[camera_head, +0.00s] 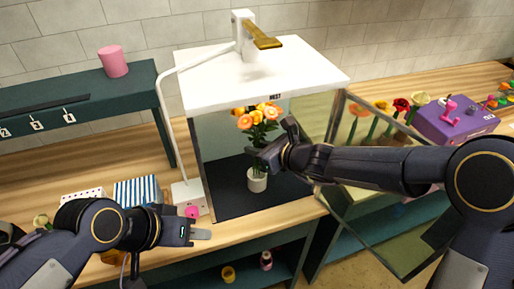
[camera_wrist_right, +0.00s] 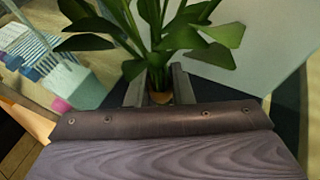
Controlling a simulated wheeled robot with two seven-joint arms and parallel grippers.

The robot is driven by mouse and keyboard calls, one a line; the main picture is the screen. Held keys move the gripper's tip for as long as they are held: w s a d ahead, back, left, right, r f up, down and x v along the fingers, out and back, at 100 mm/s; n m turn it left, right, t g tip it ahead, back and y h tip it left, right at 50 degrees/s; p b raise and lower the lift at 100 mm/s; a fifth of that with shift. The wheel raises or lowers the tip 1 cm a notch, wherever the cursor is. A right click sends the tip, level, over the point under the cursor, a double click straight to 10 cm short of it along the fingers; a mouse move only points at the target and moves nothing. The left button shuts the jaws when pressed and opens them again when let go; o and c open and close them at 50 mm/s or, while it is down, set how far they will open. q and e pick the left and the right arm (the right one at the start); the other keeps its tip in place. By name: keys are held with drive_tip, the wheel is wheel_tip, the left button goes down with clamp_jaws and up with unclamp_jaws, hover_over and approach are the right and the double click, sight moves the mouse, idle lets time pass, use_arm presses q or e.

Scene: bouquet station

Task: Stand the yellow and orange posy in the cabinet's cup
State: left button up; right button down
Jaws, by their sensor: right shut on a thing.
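The yellow and orange posy (camera_head: 258,116) is upright inside the cabinet (camera_head: 262,72), its blooms up under the white roof. Its green leaves (camera_wrist_right: 150,35) fill the top of the right wrist view. The pale cup (camera_head: 257,182) stands on the cabinet's dark floor, directly below the posy. My right gripper (camera_head: 262,160) reaches in through the open front and is shut on the posy's stems. The stem ends are hidden, so I cannot tell whether they are inside the cup. My left gripper (camera_head: 203,234) is empty near the counter's front edge; its finger gap is not clear.
The cabinet's glass door (camera_head: 385,215) stands open on the right, beneath my right arm. A white lamp-like stand (camera_head: 188,195) and a blue-striped box (camera_head: 137,191) are left of the cabinet. A purple box (camera_head: 455,121) and more flowers (camera_head: 400,105) are at right.

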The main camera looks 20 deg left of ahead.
drive_tip(key=shift+f+b, duration=2.55)
drive_tip(key=shift+b, duration=0.65)
idle(1.1)
drive_tip(key=c, duration=0.6)
unclamp_jaws()
drive_tip(key=shift+c, duration=0.2)
drive_tip(key=shift+d, duration=0.1)
drive_tip(key=p+v, duration=0.2)
drive_tip(key=v, duration=0.7)
idle(0.7)
drive_tip(key=shift+f, duration=0.1)
idle(0.5)
